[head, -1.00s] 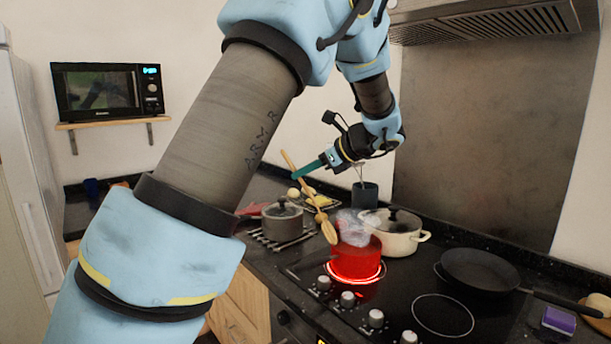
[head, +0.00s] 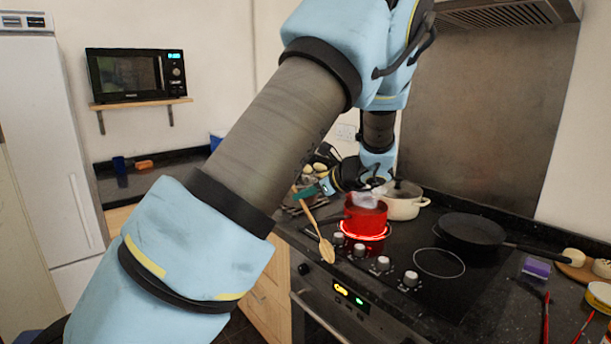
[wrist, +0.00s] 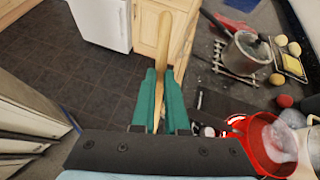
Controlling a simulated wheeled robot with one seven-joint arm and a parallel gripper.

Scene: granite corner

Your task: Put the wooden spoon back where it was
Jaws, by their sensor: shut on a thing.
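My gripper (wrist: 158,98) is shut on the wooden spoon (wrist: 178,40), whose handle runs between the green fingers in the wrist view. In the head view my gripper (head: 312,192) holds the spoon (head: 324,246) with its bowl end hanging down, left of the red pot and by the front edge of the hob. My gripper is partly hidden by its own arm there. A red pot (head: 357,224) with white steam or froth stands on a glowing ring; it also shows in the wrist view (wrist: 248,150).
A cream lidded pot (head: 404,208) stands behind the red pot. A black frying pan (head: 470,229) is at right, near a purple sponge (head: 536,267). A grey saucepan (wrist: 245,52) rests on a rack in the wrist view, beside several round items. Open floor (wrist: 75,60) lies at left.

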